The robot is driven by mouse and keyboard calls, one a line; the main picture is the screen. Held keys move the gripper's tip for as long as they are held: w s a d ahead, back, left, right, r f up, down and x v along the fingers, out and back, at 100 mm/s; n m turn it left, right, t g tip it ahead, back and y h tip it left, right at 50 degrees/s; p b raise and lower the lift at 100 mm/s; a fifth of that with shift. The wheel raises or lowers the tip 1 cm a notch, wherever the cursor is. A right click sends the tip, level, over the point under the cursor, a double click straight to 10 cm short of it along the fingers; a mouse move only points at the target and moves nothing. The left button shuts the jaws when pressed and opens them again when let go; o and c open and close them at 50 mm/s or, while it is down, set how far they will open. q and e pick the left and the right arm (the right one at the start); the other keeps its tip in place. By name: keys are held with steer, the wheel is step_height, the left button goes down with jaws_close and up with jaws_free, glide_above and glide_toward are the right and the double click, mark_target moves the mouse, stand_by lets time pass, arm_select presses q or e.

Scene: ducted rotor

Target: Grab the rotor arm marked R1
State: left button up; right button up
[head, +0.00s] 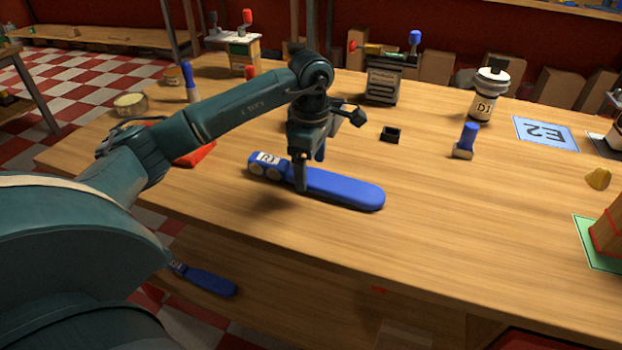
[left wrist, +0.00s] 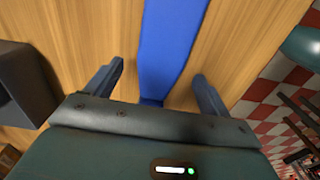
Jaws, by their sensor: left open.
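The rotor arm marked R1 (head: 338,187) is a long blue bar with a rounded end and a white R1 label at its left end. It lies flat on the wooden table. My left gripper (head: 302,178) is over the bar, pointing down, close to the labelled end. In the left wrist view the blue bar (left wrist: 170,45) runs between the two open fingers of the gripper (left wrist: 158,85), with wood showing on both sides of it. The gripper hides part of the bar in the head view. My right gripper is not in view.
A small black open box (head: 391,134), a blue-handled tool (head: 467,141) and a white D1 cylinder (head: 488,95) stand behind and right. Another blue bar (head: 205,279) is below the table. The table front right of R1 is clear.

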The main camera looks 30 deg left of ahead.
arm_select(q)
step_height(320, 180, down, 2)
steer(key=shift+f, duration=0.1)
steer(key=c, duration=1.3)
